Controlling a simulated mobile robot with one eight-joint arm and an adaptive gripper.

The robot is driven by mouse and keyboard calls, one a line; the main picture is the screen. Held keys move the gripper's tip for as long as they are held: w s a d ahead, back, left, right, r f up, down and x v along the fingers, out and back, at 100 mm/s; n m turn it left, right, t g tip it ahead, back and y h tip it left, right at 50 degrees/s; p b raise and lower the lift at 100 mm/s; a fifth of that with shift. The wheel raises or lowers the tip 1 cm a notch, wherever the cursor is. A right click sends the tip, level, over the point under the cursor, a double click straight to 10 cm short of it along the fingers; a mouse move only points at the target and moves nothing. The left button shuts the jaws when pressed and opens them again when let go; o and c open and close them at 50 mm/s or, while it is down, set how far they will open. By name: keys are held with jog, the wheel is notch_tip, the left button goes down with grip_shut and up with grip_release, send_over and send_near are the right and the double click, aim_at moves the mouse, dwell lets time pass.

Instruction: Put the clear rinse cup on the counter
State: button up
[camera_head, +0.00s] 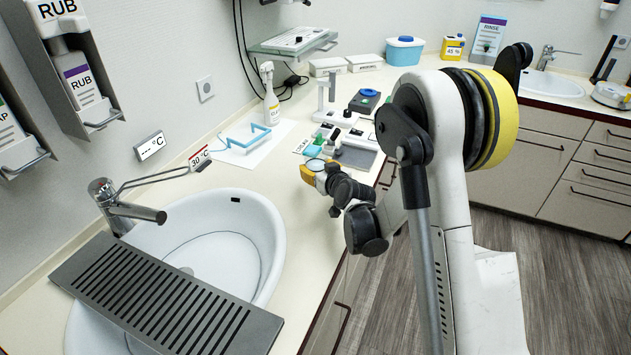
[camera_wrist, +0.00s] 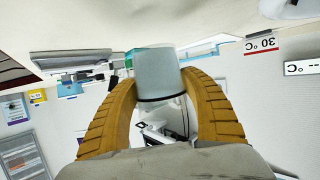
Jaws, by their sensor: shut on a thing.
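The clear rinse cup (camera_wrist: 158,72) shows in the wrist view as a pale, see-through cup with a dark line around one end. My gripper's two yellow fingers (camera_wrist: 160,85) are shut on it from both sides. The wrist picture is upside down, with the counter along its top. In the head view my gripper (camera_head: 316,172) is low over the counter (camera_head: 275,185), near its front edge and right of the sink. The cup is mostly hidden there. I cannot tell whether its base touches the counter.
The oval sink (camera_head: 265,235) with a slotted grey tray (camera_head: 165,300) across it is at left. A blue wire rack (camera_head: 246,138), spray bottle (camera_head: 270,98) and small devices (camera_head: 352,135) stand behind my gripper. The counter strip between sink and gripper is clear.

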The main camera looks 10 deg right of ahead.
jog(key=shift+f+b, duration=0.8)
jog(key=shift+f, duration=1.2)
jog(key=shift+f, duration=0.2)
jog(key=o, duration=1.4)
